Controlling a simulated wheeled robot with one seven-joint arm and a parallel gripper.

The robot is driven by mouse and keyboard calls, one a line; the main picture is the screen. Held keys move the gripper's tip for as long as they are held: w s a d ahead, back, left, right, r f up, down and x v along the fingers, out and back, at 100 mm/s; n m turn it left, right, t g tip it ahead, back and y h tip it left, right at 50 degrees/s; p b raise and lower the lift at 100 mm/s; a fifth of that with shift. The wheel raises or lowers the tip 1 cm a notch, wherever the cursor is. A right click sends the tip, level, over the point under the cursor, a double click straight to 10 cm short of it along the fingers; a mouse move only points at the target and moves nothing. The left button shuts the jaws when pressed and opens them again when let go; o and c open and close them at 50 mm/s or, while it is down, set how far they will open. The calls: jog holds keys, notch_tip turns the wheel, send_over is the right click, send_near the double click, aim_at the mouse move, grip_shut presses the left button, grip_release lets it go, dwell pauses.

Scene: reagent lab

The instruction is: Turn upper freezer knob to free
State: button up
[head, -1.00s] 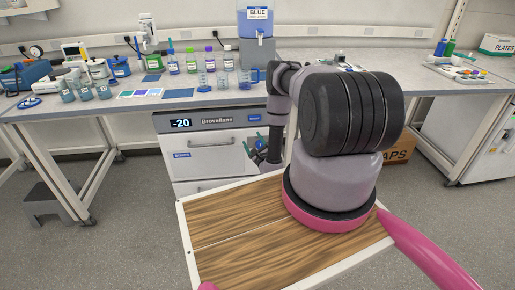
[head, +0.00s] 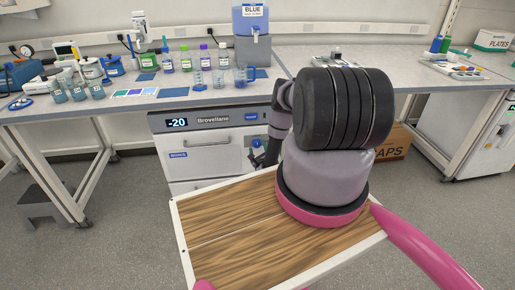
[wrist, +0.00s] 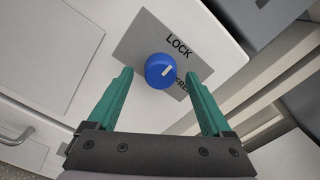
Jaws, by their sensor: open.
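The upper freezer knob (wrist: 160,71) is a round blue dial with a pale pointer mark, seen in the wrist view on a grey plate (wrist: 140,48). The plate reads LOCK above the knob and a partly hidden FREE at its lower right. The pointer is toward the upper right, between the words. My gripper (wrist: 160,82) is open, its green fingers on either side of the knob's lower part; contact is not clear. The freezer (head: 208,146) with a -20 display stands under the bench in the head view. My gripper also shows there, small, at the freezer's right side (head: 262,153).
The bench (head: 330,70) above the freezer carries bottles, beakers and a blue container (head: 251,20). A cardboard box (head: 393,143) stands on the floor to the right. A grey step stool (head: 42,203) is at left.

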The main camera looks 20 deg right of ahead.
jog(key=shift+w+d, duration=0.15)
jog(key=shift+w, duration=0.25)
grip_shut()
